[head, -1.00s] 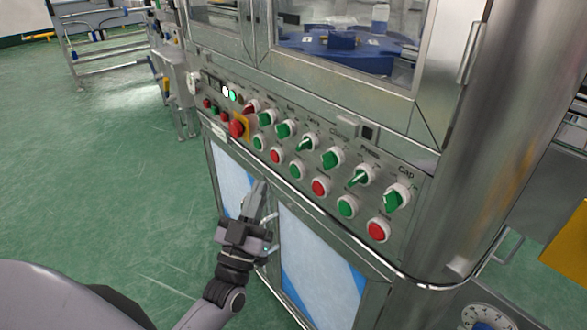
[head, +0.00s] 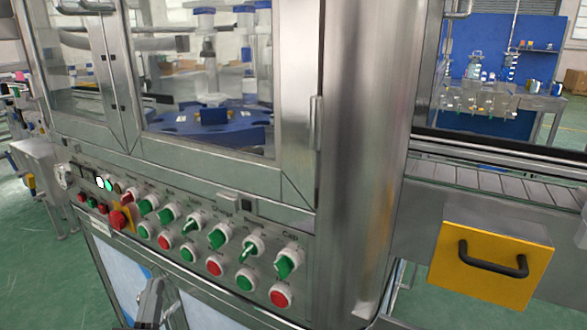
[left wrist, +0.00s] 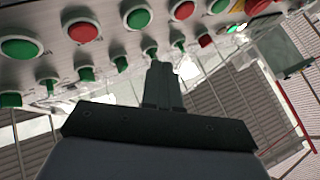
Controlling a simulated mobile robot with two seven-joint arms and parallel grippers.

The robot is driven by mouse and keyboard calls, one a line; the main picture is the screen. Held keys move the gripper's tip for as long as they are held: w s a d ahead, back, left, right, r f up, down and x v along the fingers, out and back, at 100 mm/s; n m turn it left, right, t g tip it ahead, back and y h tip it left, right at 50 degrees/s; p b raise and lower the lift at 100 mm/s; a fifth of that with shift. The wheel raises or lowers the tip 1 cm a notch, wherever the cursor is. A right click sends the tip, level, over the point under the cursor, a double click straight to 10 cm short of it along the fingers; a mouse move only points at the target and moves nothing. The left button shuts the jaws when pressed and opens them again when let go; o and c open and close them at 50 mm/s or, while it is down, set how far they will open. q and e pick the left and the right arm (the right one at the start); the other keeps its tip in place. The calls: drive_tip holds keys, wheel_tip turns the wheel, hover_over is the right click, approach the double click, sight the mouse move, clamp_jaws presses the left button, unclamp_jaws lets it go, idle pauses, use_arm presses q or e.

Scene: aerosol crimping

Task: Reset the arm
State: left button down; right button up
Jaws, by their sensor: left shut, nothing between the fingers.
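My left gripper (head: 150,302) shows at the lower edge of the head view, in front of the cabinet below the control panel (head: 205,231). Its fingers are shut with nothing between them. In the left wrist view the shut fingers (left wrist: 162,85) point toward the panel's row of knobs and buttons. I cannot tell whether they touch the panel. The panel carries green and red push buttons, green selector knobs and a red emergency button (head: 119,219) on a yellow plate. My right gripper is in neither view.
Above the panel is a machine with glass doors and a blue rotary table (head: 212,119) inside. A thick steel column (head: 362,150) stands at its right corner. A conveyor (head: 490,185) and a yellow panel with a black handle (head: 490,262) lie to the right. Green floor shows at left.

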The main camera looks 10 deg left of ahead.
use_arm(q)
drive_tip(key=s+d+f+m+g+h, duration=0.25)
drive_tip(key=s+d+f+g, duration=0.25)
drive_tip(key=s+f+g, duration=0.45)
drive_tip(key=s+d+f+m+g+h, duration=0.1)
drive_tip(key=s+d+f+g+h, duration=0.35)
drive_tip(key=f, duration=0.75)
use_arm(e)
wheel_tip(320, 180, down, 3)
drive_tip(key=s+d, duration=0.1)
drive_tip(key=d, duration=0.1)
use_arm(q)
wheel_tip(320, 180, up, 16)
drive_tip(key=s+y+p, duration=0.1)
drive_tip(key=s+p, duration=0.1)
drive_tip(key=p, duration=1.6)
drive_tip(key=shift+a+y, duration=0.25)
drive_tip(key=shift+y, duration=0.15)
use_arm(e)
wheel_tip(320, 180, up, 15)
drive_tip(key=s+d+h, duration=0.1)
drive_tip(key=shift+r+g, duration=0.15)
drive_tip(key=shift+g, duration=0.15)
use_arm(q)
drive_tip(key=shift+f, duration=0.1)
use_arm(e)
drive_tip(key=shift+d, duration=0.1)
